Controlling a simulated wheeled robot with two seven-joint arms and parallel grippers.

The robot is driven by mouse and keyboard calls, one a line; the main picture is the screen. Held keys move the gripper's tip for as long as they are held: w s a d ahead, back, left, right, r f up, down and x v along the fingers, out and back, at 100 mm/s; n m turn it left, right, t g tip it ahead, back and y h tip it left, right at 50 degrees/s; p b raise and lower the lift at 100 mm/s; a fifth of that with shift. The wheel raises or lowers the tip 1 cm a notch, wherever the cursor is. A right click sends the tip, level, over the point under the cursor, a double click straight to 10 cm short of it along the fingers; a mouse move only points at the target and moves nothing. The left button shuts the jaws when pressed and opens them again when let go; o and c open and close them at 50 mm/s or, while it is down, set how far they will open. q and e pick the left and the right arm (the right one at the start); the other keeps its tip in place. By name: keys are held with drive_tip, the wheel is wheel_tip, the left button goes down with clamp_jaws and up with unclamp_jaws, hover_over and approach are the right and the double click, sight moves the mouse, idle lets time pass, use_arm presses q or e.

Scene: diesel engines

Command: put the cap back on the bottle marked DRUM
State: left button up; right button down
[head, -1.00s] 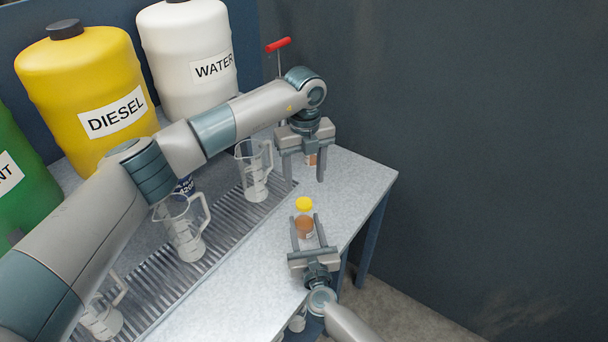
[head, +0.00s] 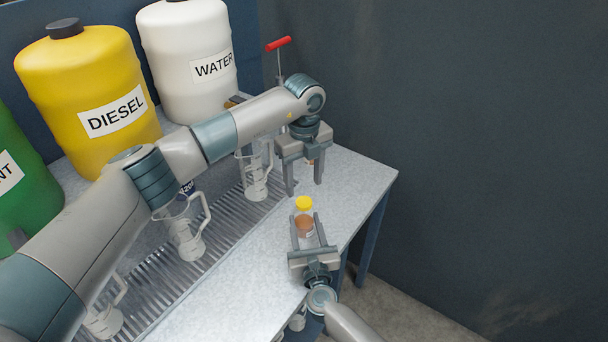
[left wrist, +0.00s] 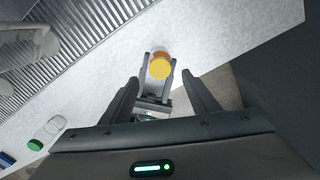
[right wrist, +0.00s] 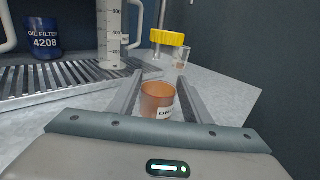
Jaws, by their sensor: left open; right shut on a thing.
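Another small bottle (head: 311,162) stands behind my left gripper, mostly hidden. Clear measuring jugs (head: 186,229) stand on the slatted drain grate (head: 222,222) to the left. Big DIESEL (head: 85,85) and WATER (head: 190,50) containers stand behind. The bench's right front part is clear.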

sight(304, 201)
use_arm(q)
drive_tip(key=shift+f, duration=3.05)
drive_tip(key=c, duration=1.1)
drive_tip(key=shift+c, duration=0.3)
drive_tip(key=m, duration=0.5)
drive_tip(key=shift+m, duration=0.4)
drive_tip(key=m, duration=1.9)
drive_tip(key=o, duration=1.2)
